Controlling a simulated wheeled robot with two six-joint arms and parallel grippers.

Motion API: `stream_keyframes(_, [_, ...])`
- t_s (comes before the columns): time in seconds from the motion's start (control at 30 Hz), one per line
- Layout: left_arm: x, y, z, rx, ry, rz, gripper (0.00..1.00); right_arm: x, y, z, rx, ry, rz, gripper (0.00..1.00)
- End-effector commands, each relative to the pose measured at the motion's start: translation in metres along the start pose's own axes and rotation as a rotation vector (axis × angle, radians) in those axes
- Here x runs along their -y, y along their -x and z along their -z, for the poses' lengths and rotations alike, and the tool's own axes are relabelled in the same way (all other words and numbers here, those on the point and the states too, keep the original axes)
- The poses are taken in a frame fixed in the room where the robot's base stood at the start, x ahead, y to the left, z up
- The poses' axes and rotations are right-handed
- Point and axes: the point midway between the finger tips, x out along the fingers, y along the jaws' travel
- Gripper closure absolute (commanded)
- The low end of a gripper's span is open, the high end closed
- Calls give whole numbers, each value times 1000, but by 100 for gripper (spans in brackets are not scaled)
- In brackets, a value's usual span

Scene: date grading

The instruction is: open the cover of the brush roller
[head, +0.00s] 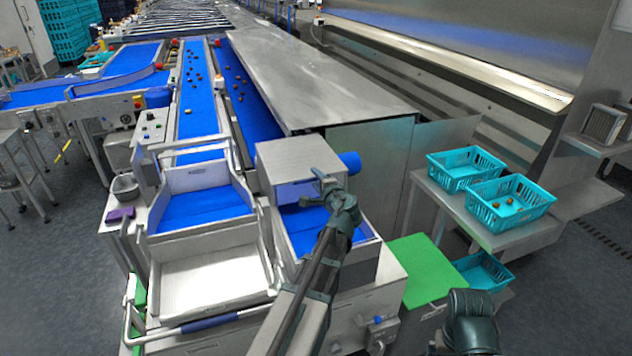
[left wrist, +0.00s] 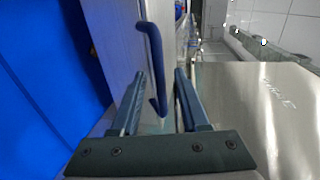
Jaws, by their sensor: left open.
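The cover of the brush roller appears to be the bare steel housing (head: 296,156) in the middle of the head view, with a blue cylinder end (head: 351,162) at its right. It looks closed. My left gripper (head: 322,180) is at its front face. In the left wrist view, a dark blue bar handle (left wrist: 153,60) on a steel face reaches between the two open fingers of this gripper (left wrist: 159,75). The fingers are apart and no grip shows. The steel surface at the right (left wrist: 260,105) has faint lettering. My right gripper's fingers do not show.
A blue belt (head: 305,225) runs out below the housing. A steel tray (head: 210,280) is at the left. Two turquoise crates (head: 466,165) (head: 510,198) stand on a shelf at the right. A green panel (head: 420,268) lies beside the machine.

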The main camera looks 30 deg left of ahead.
Motion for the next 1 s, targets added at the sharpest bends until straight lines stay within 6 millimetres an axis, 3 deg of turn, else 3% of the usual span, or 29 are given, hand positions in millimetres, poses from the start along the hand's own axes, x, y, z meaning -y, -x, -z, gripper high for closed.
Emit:
stream_keyframes(0.37, [0, -4, 0, 0, 0, 0, 57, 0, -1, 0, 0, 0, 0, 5])
stream_keyframes(0.6, [0, -4, 0, 1, 1, 0, 100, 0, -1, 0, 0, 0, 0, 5])
stream_keyframes(1.0, [0, -4, 0, 1, 1, -1, 100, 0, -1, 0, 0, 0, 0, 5])
